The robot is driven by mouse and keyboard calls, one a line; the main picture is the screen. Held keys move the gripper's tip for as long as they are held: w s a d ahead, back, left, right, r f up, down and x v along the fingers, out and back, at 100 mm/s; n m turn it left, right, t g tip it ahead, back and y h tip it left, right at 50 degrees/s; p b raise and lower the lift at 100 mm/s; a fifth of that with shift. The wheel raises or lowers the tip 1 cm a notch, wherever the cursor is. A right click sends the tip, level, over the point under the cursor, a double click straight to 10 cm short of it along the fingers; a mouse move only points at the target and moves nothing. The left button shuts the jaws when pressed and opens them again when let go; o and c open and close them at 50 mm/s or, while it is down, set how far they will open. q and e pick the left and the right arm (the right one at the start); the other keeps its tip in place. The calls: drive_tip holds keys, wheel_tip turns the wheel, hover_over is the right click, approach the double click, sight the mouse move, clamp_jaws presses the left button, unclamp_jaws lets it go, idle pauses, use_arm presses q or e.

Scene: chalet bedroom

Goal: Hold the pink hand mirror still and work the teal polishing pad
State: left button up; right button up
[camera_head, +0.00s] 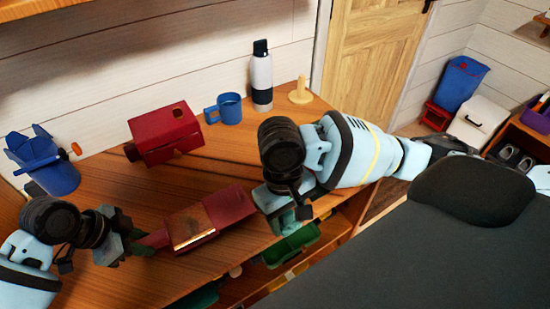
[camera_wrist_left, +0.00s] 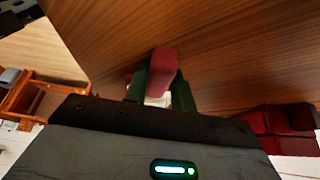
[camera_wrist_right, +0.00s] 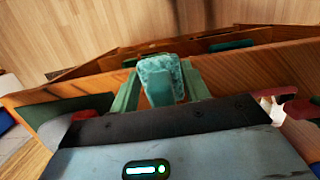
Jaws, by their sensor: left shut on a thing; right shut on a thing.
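The hand mirror (camera_head: 228,206) looks dark red, with a shiny brownish face (camera_head: 190,226), and lies over the table to the right of my left gripper (camera_head: 140,244). That gripper is shut on its handle; the handle's red end (camera_wrist_left: 162,66) shows between the fingers in the left wrist view. My right gripper (camera_head: 284,214) is shut on the teal polishing pad (camera_wrist_right: 160,78), which has a mottled face and stands upright between the fingers. The right gripper is to the right of the mirror, near the table's front edge, and the pad looks apart from the mirror. The head view mostly hides the pad.
A red box-shaped thing (camera_head: 165,134) stands behind the mirror on the wooden table (camera_head: 130,292). A blue mug (camera_head: 229,108), a bottle (camera_head: 261,76) and a pale peg stand (camera_head: 300,93) are at the back. A blue container (camera_head: 45,168) stands left. Shelves with green things are below the front edge.

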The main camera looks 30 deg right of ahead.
drive_tip(key=w+a+r+n+t, duration=0.1)
drive_tip(key=w+a+r+n, duration=0.35)
drive_tip(key=a, duration=0.45)
drive_tip(key=w+a+r+n+t, duration=0.1)
drive_tip(key=w+a+r+n, duration=0.35)
drive_tip(key=a, duration=0.35)
drive_tip(key=shift+s+a+f, duration=0.1)
drive_tip(key=shift+s+f, duration=0.05)
drive_tip(key=shift+f, duration=1.05)
drive_tip(key=shift+s+f, duration=0.15)
drive_tip(key=shift+f, duration=1)
drive_tip(key=n, duration=0.5)
drive_tip(key=r+n, duration=0.1)
drive_tip(key=n, duration=0.2)
drive_tip(key=shift+n, duration=0.3)
drive_tip(key=shift+f, duration=0.1)
